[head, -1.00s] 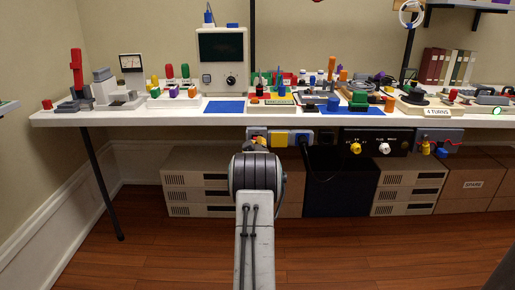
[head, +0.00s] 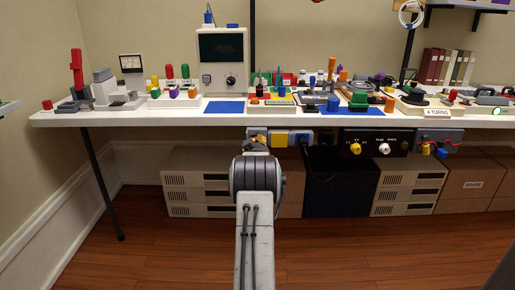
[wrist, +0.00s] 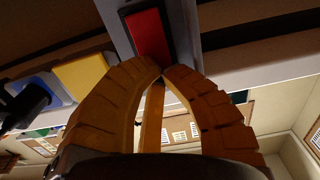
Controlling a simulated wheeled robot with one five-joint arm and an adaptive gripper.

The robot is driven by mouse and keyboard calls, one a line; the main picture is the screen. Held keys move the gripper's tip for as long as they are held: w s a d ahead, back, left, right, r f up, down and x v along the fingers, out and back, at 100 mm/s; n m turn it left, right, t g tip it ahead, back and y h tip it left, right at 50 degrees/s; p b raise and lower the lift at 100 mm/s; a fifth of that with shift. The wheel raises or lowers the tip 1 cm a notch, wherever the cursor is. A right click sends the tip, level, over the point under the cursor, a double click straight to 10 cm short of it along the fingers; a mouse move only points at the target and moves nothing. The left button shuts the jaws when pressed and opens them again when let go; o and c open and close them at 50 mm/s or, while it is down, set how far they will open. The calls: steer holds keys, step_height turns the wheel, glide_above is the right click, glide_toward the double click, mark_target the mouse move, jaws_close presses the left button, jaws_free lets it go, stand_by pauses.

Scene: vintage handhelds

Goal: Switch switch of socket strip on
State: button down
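In the wrist view, the red switch (wrist: 148,32) sits in a dark frame on the grey strip (wrist: 118,35). My gripper (wrist: 162,73) has its orange fingertips together just below the switch in the picture, with nothing visible between them. I cannot tell whether they touch it. The gripper (head: 256,143) also shows, partly hidden, in the head view.
A black box with knobs (head: 375,143) hangs right of the strip. The white table (head: 150,117) above carries many small devices. Beige drawer units (head: 195,180) and a dark box (head: 340,188) stand below. A black cable (head: 311,168) hangs from the strip.

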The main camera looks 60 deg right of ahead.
steer(key=shift+w+d, duration=0.1)
steer(key=shift+d, duration=0.1)
steer(key=shift+a+f, duration=0.1)
steer(key=v, duration=1.5)
steer(key=shift+a+b, duration=0.3)
steer(key=shift+b, duration=0.05)
stand_by(0.8)
